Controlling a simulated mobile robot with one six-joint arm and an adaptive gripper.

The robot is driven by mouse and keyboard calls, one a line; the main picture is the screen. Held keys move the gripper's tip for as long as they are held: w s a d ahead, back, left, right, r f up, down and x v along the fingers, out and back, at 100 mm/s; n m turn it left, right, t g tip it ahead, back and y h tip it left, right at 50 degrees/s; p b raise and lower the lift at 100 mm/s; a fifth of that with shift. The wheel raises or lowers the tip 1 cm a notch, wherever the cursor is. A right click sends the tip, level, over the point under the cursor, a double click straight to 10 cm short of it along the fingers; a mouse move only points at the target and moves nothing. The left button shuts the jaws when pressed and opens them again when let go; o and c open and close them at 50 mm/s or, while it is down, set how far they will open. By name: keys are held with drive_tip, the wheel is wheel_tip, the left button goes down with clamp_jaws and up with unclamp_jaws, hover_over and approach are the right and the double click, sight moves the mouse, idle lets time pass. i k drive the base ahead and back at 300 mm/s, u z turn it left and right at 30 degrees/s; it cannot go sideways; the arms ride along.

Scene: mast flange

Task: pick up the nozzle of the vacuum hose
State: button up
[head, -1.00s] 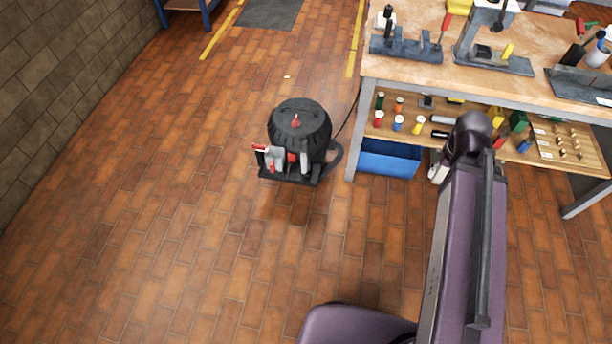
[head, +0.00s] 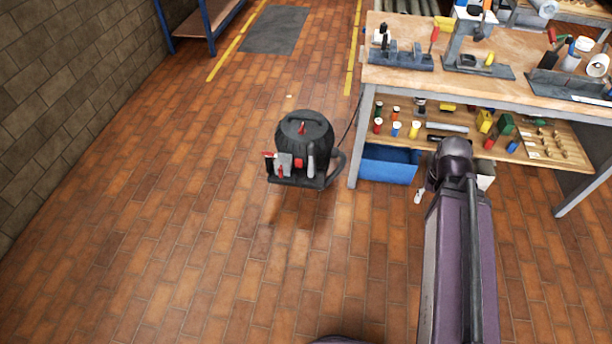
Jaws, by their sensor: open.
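A dark round vacuum (head: 304,132) stands upright on the brick floor, left of the workbench. Its front base carries several small grey and red pieces (head: 284,163). A dark curved piece (head: 337,166), perhaps its hose, bends out at its right side. I cannot tell which piece is the nozzle. My purple arm rises from the bottom right, its dark joint in front of the bench's lower shelf. A small light end of my gripper (head: 418,196) shows left of that joint, open and well right of the vacuum. The rest of it is hidden behind the arm.
The workbench (head: 540,88) holds tools on top and several bottles on its lower shelf. A blue bin (head: 388,166) sits under it, right of the vacuum. A thin dark cord (head: 352,113) runs near the bench leg. The floor left and front is clear.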

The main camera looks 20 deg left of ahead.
sight(309, 176)
drive_tip(key=u, duration=0.85)
drive_tip(key=i, duration=1)
drive_tip(key=z, duration=0.05)
